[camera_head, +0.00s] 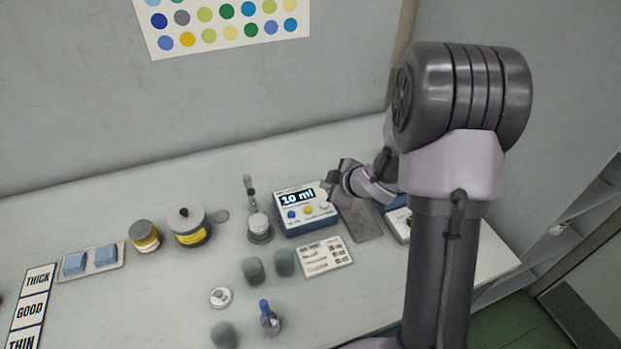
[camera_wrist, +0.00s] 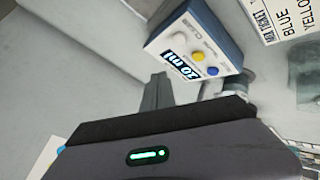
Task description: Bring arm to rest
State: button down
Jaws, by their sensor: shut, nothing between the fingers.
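My arm comes down from the column at the right of the head view and bends toward the table. My gripper (camera_head: 337,180) is shut and empty, just right of the blue and white device (camera_head: 304,208) whose display reads 10 ml. In the wrist view, the closed fingers (camera_wrist: 157,92) show as one dark shape, with the device (camera_wrist: 195,45) beyond and to their right. No object is held. Whether the fingertips touch the device cannot be told.
A grey pad (camera_head: 361,222) lies below the gripper. A printed card (camera_head: 324,257), green-grey lumps (camera_head: 285,263) and a blue-topped bottle (camera_head: 268,319) stand in front of the device. Yellow-labelled jars (camera_head: 188,226) stand left. The table's back strip is clear.

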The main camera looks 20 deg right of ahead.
jog(key=shift+r, duration=0.1)
jog(key=s+a+r+m+h, duration=0.1)
jog(key=s+r+m+h, duration=0.1)
jog(key=s+r+m, duration=0.45)
jog(key=s+r+m+h, duration=0.2)
jog(key=s+r, duration=0.1)
jog(key=r, duration=0.7)
jog(key=s+a+r+m+g+y, duration=0.1)
jog(key=s+a+m+y, duration=0.1)
jog(key=s+a, duration=0.5)
jog(key=s+a+r+m+g+y, duration=0.2)
jog(key=s+a+m, duration=0.3)
jog(key=s, duration=0.7)
jog(key=a, duration=0.2)
jog(key=shift+s+a+r, duration=0.15)
jog(key=shift+s+a, duration=0.15)
jog(key=shift+s, duration=0.1)
jog(key=shift+w, duration=0.1)
